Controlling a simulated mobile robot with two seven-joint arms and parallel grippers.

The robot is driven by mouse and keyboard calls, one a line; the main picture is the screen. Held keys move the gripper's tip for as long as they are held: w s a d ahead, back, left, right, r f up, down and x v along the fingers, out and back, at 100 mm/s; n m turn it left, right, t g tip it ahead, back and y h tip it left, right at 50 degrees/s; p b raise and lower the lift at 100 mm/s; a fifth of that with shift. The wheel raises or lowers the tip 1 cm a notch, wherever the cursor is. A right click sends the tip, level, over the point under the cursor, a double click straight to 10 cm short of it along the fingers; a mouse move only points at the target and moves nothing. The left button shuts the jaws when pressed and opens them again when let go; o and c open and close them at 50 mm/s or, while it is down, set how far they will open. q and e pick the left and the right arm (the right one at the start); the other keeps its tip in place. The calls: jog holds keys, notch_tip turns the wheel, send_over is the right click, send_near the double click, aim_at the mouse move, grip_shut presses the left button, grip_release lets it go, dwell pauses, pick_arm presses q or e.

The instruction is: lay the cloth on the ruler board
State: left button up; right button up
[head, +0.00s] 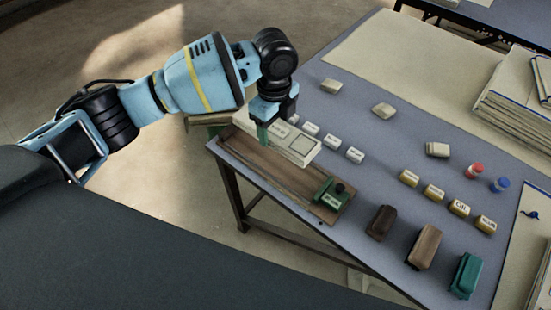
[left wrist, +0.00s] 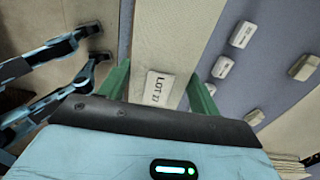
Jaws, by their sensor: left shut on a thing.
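A cream folded cloth (head: 302,146) with a white label lies lengthwise over the far side of the brown wooden ruler board (head: 270,172); whether it rests on the board or is just above it I cannot tell. The board has a green block with a black knob (head: 332,195) at its right end. My left gripper (head: 263,132) is shut on the cloth near its left part, from above. In the left wrist view the cloth (left wrist: 180,40) runs between the green fingers (left wrist: 160,88), its label reading "LOT 27". My right gripper is not in view.
Small white labelled blocks (head: 332,141) stand just behind the cloth. Yellowish labelled blocks (head: 433,191), red and blue jars (head: 475,170), and dark, brown and green blocks (head: 424,246) stand to the right. The grey-blue table (head: 370,140) has free room in its middle.

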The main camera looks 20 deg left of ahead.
aim_at(275, 159)
pick_arm(q)
jog(key=shift+f+b, duration=0.5)
jog(key=shift+f, duration=4.5)
jog(key=shift+f, duration=0.2)
jog(key=o, duration=1)
jog(key=shift+o, duration=0.2)
notch_tip(275, 159, up, 12)
jog(key=shift+r+p, duration=0.2)
jog(key=shift+p, duration=0.45)
